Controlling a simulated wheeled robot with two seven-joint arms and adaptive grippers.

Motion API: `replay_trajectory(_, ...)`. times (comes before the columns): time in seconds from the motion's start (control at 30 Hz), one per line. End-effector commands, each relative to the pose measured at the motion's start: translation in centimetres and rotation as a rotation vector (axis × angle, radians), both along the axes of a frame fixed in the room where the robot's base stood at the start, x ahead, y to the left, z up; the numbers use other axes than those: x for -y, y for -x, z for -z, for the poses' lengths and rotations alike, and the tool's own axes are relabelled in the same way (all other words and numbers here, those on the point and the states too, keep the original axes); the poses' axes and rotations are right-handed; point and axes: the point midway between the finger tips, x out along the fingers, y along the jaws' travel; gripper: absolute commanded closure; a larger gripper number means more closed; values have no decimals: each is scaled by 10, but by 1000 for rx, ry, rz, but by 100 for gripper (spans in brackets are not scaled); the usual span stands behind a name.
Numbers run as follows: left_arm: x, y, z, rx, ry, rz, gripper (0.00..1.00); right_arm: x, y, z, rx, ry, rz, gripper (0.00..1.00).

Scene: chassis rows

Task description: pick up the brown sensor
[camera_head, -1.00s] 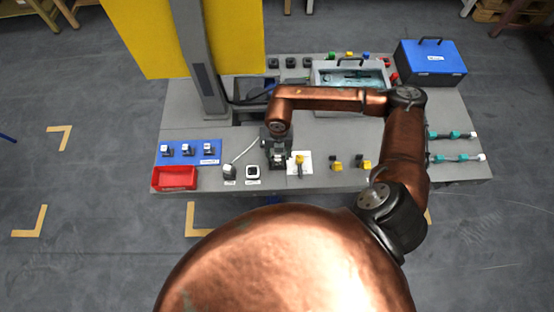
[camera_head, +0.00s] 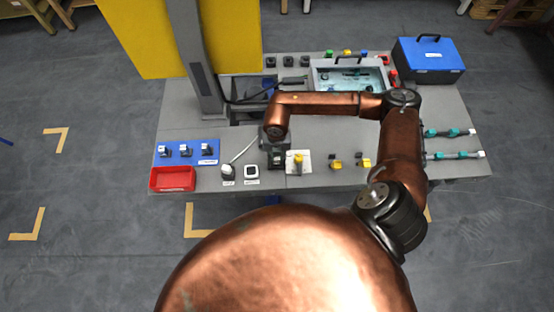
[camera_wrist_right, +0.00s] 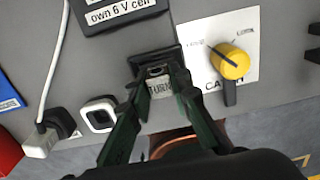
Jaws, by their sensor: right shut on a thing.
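My right gripper (camera_head: 277,160) is at the front middle of the grey table. In the right wrist view its two green fingers (camera_wrist_right: 158,92) are closed on a small labelled block (camera_wrist_right: 160,84). The block sits at a black square holder (camera_wrist_right: 152,58); I cannot tell whether it is seated in it or just above it. Its label is partly covered by the fingers. Its body colour is hard to tell, so I cannot confirm that it is the brown sensor. My left gripper is not in view.
A yellow knob (camera_wrist_right: 230,62) on a white card stands close to the right of the gripper. A white-framed button (camera_wrist_right: 99,114) and a corded plug (camera_wrist_right: 40,142) are to the left. A red bin (camera_head: 173,179) and blue board (camera_head: 187,152) lie farther left.

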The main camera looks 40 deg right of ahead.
Motion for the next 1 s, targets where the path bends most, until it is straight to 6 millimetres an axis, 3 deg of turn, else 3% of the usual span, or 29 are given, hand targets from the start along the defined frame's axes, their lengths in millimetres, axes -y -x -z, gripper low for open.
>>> replay_trajectory(0.37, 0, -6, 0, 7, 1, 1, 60, 0, 0, -1, 1, -1, 0, 100)
replay_trajectory(0.57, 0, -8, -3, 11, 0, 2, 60, 0, -1, -12, 3, -1, -1, 100)
replay_trajectory(0.73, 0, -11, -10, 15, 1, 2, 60, -3, 0, -38, 4, -2, -3, 100)
replay_trajectory(1.0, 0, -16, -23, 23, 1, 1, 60, -48, 25, -97, 7, -4, -7, 100)
